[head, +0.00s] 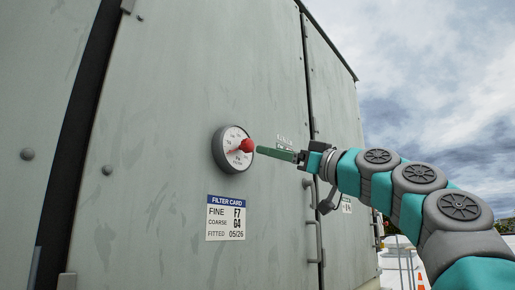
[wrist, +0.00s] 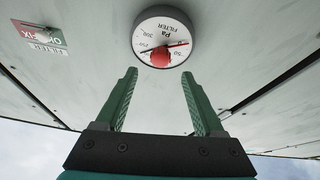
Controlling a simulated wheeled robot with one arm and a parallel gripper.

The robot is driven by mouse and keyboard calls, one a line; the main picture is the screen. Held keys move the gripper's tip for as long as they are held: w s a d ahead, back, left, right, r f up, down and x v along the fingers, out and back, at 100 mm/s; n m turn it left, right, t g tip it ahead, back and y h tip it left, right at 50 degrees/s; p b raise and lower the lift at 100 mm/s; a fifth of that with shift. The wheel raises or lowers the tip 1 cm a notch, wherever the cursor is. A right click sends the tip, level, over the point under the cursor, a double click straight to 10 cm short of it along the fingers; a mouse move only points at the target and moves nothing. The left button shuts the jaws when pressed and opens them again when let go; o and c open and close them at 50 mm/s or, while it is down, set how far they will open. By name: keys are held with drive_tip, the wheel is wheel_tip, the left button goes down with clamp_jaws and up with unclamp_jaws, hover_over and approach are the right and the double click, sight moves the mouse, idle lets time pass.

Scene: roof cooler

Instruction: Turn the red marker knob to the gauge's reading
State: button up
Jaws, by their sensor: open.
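A round white-faced gauge (head: 229,153) with a dark rim is on the grey-green panel. The red knob (head: 247,145) sticks out from the gauge's middle. In the wrist view, the gauge (wrist: 174,22) is upside down, with "Pa FILTER" on its face. There the red knob (wrist: 160,58) covers part of the dial, and a thin red line crosses the face. I cannot tell the exact reading. My gripper (head: 259,150) is at the knob from the right. In the wrist view, my gripper (wrist: 158,76) is open, its green fingers apart, with the knob just beyond and between their tips.
A filter card (head: 226,218) is on the panel below the gauge. A vertical handle (head: 314,242) is to the right, by the door seam. A red and green label (wrist: 40,38) shows at the wrist view's upper left. The panel around the gauge is mostly flat.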

sight(251, 146)
drive_tip(key=p+x, duration=0.3)
drive_tip(key=x, duration=0.3)
drive_tip(key=shift+w+a+r+p, duration=0.2)
drive_tip(key=shift+a+r+p, duration=0.05)
drive_tip(key=shift+p, duration=0.05)
drive_tip(key=shift+w+a, duration=0.2)
drive_tip(key=shift+a, duration=0.15)
clamp_jaws()
